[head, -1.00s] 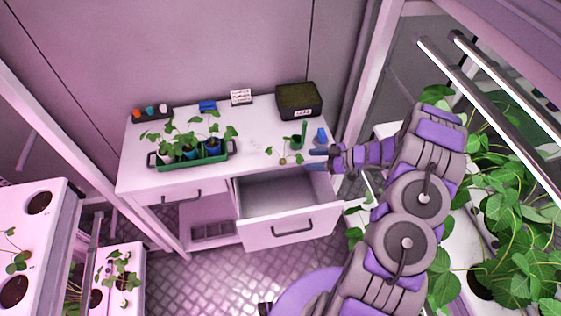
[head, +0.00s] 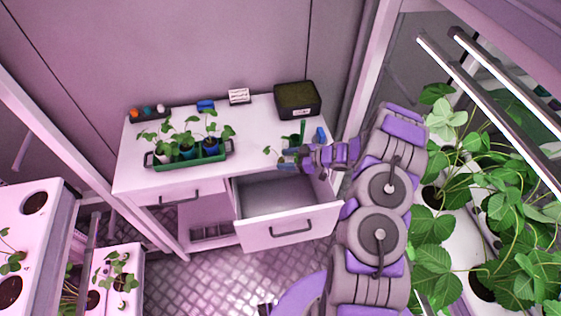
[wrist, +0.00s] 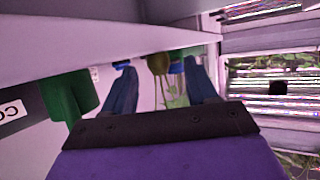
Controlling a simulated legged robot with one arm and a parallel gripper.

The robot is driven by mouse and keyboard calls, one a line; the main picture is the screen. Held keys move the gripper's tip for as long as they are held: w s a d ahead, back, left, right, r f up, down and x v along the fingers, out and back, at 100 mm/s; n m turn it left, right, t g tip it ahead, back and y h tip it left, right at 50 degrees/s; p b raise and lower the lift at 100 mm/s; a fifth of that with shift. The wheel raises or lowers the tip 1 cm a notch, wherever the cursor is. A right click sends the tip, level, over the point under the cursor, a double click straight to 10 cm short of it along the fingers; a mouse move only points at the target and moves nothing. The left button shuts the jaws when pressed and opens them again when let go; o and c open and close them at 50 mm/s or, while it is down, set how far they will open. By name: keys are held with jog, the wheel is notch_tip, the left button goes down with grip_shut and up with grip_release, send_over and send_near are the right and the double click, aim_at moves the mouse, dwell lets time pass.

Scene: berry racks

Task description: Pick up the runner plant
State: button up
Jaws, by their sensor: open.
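The small runner plant (head: 269,151) is on the white table, at its right part in the head view; its leaves show just left of my gripper, and the rest is partly hidden by the fingers. My gripper (head: 284,159) is open, low over the table at the plant. In the wrist view my two blue-grey fingers stand apart (wrist: 160,66). A brownish-green bulb-like piece with pale green stems (wrist: 171,90) shows in the gap between them, apparently part of the plant. I cannot tell whether the fingers touch it.
A green holder (head: 298,138) stands close behind my gripper, near a dark soil box (head: 298,99) and a blue item (head: 320,134). A green tray (head: 229,161) of potted plants is at left. An open drawer (head: 290,228) juts out below. Leafy racks flank my arm at right.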

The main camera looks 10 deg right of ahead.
jog(key=shift+w+a+f, duration=0.1)
jog(key=shift+w+f, duration=0.05)
jog(key=shift+w, duration=0.05)
jog(key=shift+a, duration=0.15)
jog(key=shift+c, duration=0.2)
jog(key=shift+a, duration=0.15)
jog(key=c, duration=0.3)
jog(key=shift+d, duration=0.2)
grip_shut()
